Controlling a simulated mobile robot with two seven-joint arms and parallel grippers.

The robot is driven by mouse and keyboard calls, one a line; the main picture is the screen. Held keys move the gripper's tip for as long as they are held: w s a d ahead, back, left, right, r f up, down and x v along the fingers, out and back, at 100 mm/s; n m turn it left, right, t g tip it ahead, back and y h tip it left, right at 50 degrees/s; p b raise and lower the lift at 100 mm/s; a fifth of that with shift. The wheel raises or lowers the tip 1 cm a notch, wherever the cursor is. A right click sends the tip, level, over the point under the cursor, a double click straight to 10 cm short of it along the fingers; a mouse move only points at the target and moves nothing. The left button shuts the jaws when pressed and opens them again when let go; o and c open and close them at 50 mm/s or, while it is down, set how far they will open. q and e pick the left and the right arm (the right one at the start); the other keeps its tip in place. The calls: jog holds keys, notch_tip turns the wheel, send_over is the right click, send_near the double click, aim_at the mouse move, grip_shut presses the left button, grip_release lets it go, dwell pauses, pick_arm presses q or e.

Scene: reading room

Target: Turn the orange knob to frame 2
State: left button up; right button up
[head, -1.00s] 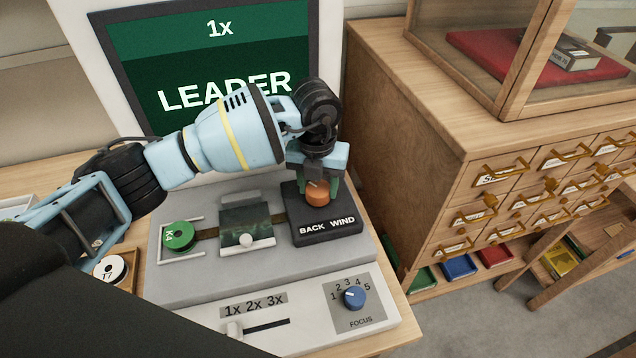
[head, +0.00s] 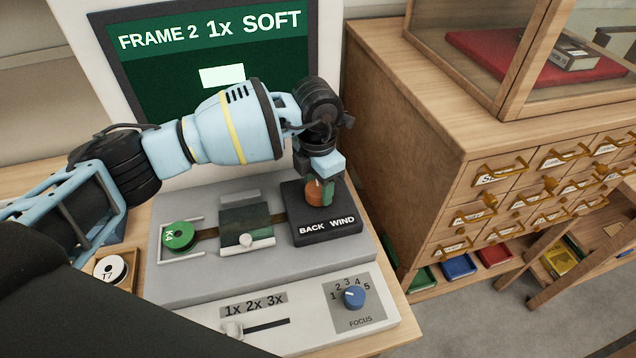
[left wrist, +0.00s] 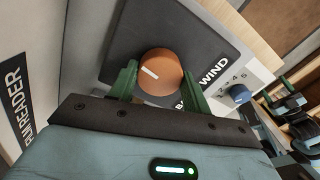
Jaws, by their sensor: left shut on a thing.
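The orange knob (head: 313,190) stands on the black block marked BACK and WIND (head: 326,228). My left gripper (head: 319,187) reaches down over it from above and is shut on it. In the left wrist view the orange knob (left wrist: 161,73) with its white pointer mark sits between the two green fingers of my left gripper (left wrist: 160,85). The screen (head: 208,60) reads "FRAME 2 1x SOFT" with a pale rectangle below the text.
A green reel (head: 179,237) sits left of the film gate (head: 246,226). In front are a zoom slider (head: 233,329) and a blue focus knob (head: 354,297). A wooden drawer cabinet (head: 430,140) stands close on the right. A reel marked T7 (head: 110,269) lies at left.

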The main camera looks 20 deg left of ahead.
aim_at(317, 187)
pick_arm(q)
jog(key=shift+m, duration=1)
jog(key=o, duration=1)
jog(key=shift+r, duration=0.1)
notch_tip(317, 187, up, 8)
jog(key=shift+f, duration=0.15)
jog(key=shift+f, duration=0.1)
